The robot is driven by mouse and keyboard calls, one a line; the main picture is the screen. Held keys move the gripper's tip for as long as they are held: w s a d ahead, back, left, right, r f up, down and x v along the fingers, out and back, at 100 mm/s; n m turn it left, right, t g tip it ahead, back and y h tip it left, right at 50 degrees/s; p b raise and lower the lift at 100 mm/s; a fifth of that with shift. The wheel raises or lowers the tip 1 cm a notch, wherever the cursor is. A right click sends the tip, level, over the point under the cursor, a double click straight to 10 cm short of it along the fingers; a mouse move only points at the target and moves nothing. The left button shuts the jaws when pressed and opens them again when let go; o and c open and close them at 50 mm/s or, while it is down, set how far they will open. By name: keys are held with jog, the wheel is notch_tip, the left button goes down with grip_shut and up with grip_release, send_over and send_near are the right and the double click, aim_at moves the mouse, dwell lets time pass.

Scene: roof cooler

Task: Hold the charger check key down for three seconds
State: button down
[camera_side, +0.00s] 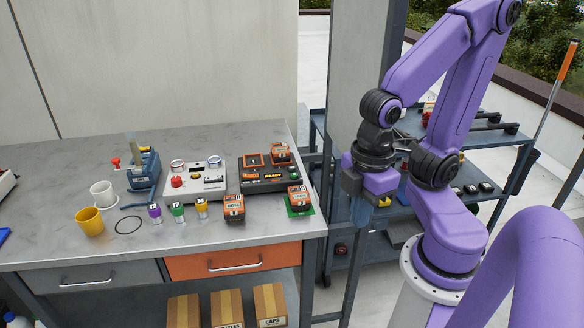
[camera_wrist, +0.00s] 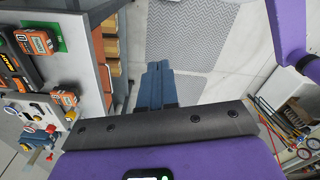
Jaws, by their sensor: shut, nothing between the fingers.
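The charger (camera_side: 268,183) is a dark box with orange parts and a lit label, on the grey bench. An orange battery pack (camera_side: 281,152) sits at its back right. The charger also shows at the left edge of the wrist view (camera_wrist: 8,62). My gripper (camera_side: 361,217) points down beyond the bench's right edge, apart from the charger. In the wrist view its blue fingers (camera_wrist: 158,72) are together and empty, over the floor.
Orange packs (camera_side: 234,208) stand in front of the charger, one on a green pad (camera_side: 299,211). A white panel with knobs (camera_side: 194,183) is left of the charger. A dark cart (camera_side: 470,150) stands behind my arm.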

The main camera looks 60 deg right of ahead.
jog(key=w+a+m+g+y, duration=0.1)
jog(key=w+a+m+y, duration=0.35)
jog(key=w+m, duration=0.7)
jog(key=w+d+m+t+y, duration=0.2)
jog(key=w+d+m+t, duration=0.15)
jog(key=w+m, duration=0.8)
jog(key=w+d+f+m+t+h, duration=0.1)
jog(key=w+d+m+t+h, duration=0.3)
jog(key=w+d+m, duration=0.65)
jog(key=s+d+f+m+t+h, duration=0.1)
jog(key=d+m, duration=0.2)
jog(key=d, duration=0.4)
jog(key=s+d+m+t+h, duration=0.1)
jog(key=d+m, duration=0.3)
jog(key=d, duration=0.4)
jog(key=shift+s+f+h, duration=0.25)
jog(key=shift+f+h, duration=0.15)
jog(key=shift+h, duration=0.35)
jog(key=shift+f+t, duration=0.15)
jog(key=shift+t, duration=0.1)
